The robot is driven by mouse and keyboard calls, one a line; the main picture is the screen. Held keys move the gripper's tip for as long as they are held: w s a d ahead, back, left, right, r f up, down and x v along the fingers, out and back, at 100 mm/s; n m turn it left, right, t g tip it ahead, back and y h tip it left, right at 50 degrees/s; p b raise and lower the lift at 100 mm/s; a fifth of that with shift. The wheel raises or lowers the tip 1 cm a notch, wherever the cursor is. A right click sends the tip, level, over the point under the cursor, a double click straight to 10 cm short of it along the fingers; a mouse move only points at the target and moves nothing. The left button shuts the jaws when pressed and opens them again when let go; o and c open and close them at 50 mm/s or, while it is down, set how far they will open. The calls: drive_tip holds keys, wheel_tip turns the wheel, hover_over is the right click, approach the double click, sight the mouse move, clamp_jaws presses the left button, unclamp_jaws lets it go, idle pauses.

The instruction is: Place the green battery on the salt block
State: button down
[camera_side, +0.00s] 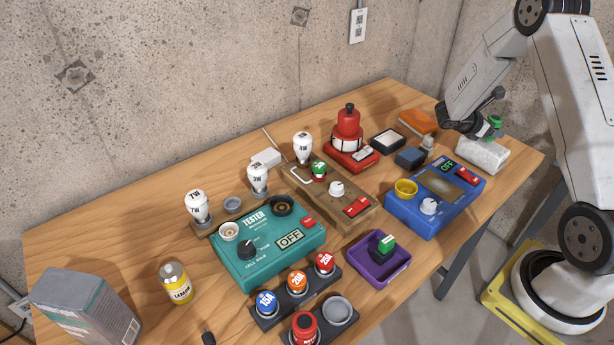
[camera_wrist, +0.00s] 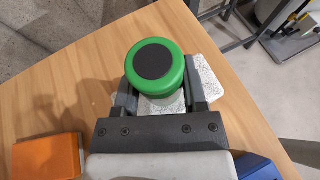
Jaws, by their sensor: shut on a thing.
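The green battery (camera_wrist: 155,65), a round green piece with a dark disc on its end, is between the fingers of my gripper (camera_wrist: 160,95). My gripper is shut on it. In the side view the battery (camera_side: 495,121) is over the salt block (camera_side: 484,156), a pale speckled block at the right end of the table. The salt block also shows under the battery in the wrist view (camera_wrist: 212,77). I cannot tell whether the battery touches the block. The gripper (camera_side: 488,130) partly hides it in the side view.
An orange block (camera_side: 418,121) and a dark blue-grey box (camera_side: 410,158) lie left of the salt block. A blue device (camera_side: 435,205) stands in front. A purple tray (camera_side: 378,265) holds another green-topped piece. The table's right edge is close.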

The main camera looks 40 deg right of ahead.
drive_tip(key=shift+f, duration=0.75)
drive_tip(key=shift+f, duration=0.1)
drive_tip(key=shift+c, duration=0.7)
unclamp_jaws()
drive_tip(key=shift+w+a+r, duration=0.25)
drive_tip(key=shift+a+r, duration=0.1)
drive_tip(key=shift+a, duration=0.1)
drive_tip(key=v, duration=1.1)
drive_tip(key=shift+f, duration=0.1)
